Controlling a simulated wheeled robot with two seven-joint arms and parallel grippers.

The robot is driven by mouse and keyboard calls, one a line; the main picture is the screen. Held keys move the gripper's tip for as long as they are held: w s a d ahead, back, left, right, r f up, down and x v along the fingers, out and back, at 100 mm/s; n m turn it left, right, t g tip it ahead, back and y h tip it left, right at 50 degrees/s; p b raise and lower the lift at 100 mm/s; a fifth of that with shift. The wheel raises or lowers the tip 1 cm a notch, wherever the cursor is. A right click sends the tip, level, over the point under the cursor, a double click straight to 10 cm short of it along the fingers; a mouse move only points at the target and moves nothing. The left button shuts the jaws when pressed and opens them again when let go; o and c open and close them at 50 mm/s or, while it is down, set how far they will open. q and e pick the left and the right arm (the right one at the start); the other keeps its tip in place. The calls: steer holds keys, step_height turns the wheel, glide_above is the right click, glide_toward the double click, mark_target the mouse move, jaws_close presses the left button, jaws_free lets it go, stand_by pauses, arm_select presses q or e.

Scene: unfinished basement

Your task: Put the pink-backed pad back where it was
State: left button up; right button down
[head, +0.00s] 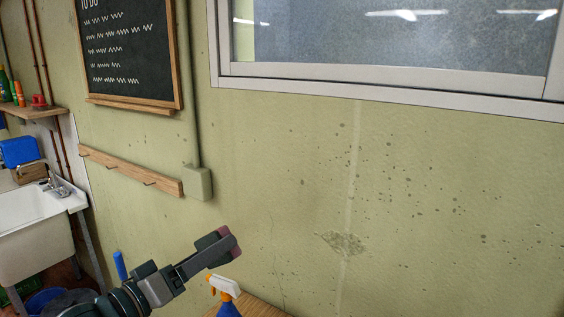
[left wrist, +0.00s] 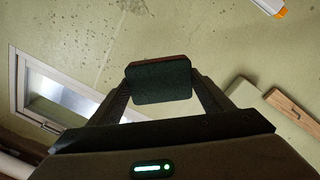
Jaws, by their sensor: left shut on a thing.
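My left gripper (head: 213,247) is raised in front of the green wall at the lower middle of the head view. It is shut on the pad (head: 229,240), a small block with a dark face and a pinkish side. In the left wrist view the pad (left wrist: 158,82) sits between the two fingertips of the left gripper (left wrist: 160,88). There its dark face is toward the camera and a reddish edge shows along the top. The pad appears clear of the wall and of any surface. My right gripper is not in view.
A spray bottle (head: 228,297) with an orange and white head stands by a wooden surface (head: 262,309) just below the gripper. A wooden peg rail (head: 128,170), a junction box (head: 198,184) and a chalkboard (head: 128,50) are on the wall. A sink (head: 35,225) and shelf (head: 40,113) are left.

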arm_select(q)
steer(key=s+a+f+b, duration=0.2)
steer(key=f, duration=0.6)
steer(key=s+a+f+n+y+b, duration=0.1)
steer(key=s+a+f+b, duration=0.1)
steer(key=f, duration=0.6)
steer(key=s+a+f+t+b, duration=0.1)
steer(key=s+a+f+b, duration=0.1)
steer(key=f, duration=0.6)
steer(key=shift+s+a+y+b, duration=0.15)
steer(key=shift+s+y+b, duration=0.25)
steer(key=shift+s+b, duration=0.6)
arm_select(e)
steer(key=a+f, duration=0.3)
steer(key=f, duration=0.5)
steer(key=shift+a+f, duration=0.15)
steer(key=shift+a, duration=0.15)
arm_select(q)
steer(key=shift+s+f+p, duration=0.1)
steer(key=shift+s+p, duration=0.1)
steer(key=shift+p, duration=0.1)
